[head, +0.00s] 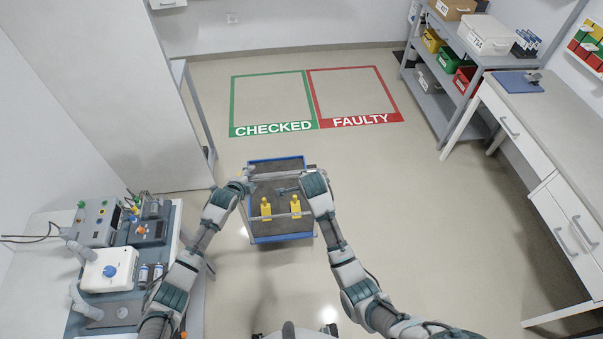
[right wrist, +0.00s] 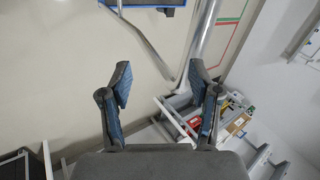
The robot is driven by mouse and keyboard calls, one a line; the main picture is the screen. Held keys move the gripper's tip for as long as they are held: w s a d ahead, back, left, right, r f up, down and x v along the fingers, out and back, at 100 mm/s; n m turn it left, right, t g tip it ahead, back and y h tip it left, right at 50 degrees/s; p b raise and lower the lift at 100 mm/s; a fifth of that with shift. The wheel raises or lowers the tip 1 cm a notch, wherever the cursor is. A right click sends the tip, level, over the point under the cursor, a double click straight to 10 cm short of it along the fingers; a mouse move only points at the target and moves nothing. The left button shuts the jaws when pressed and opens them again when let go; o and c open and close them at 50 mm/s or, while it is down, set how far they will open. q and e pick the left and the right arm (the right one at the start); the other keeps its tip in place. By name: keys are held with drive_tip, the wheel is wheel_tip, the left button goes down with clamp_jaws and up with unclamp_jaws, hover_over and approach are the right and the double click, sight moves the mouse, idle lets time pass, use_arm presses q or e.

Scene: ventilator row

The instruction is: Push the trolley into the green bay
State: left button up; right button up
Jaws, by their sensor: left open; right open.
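The trolley (head: 283,238) stands in front of me in the head view, with a blue rim, a dark top and a metal bar across it. Two yellow items (head: 266,208) (head: 295,207) are on its near half. The green bay (head: 273,129), marked CHECKED, is an outline on the floor beyond the trolley, and looks empty. My left gripper (head: 248,180) is open at the trolley's left side. My right gripper (head: 292,188) is over its right side, partly hidden by my wrist; in the right wrist view (right wrist: 160,80) its fingers are spread with nothing between them. I cannot tell whether either touches the trolley.
A red FAULTY bay (head: 360,120) adjoins the green one on the right. A bench with devices (head: 105,312) is at left, beside a pale wall panel. Shelves with boxes (head: 440,105) and a desk (head: 545,130) line the right. The floor between trolley and bays is clear.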

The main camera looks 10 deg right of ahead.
wheel_tip(320, 180, up, 6)
drive_tip(key=m, duration=0.2)
drive_tip(key=shift+t, duration=0.3)
drive_tip(key=x, duration=1.2)
drive_tip(key=shift+w+a, duration=0.25)
drive_tip(key=shift+w, duration=0.15)
use_arm(q)
drive_tip(key=c, duration=1.1)
use_arm(e)
drive_tip(key=c, duration=1.1)
use_arm(q)
clamp_jaws()
use_arm(e)
clamp_jaws()
use_arm(q)
drive_tip(key=shift+f, duration=0.1)
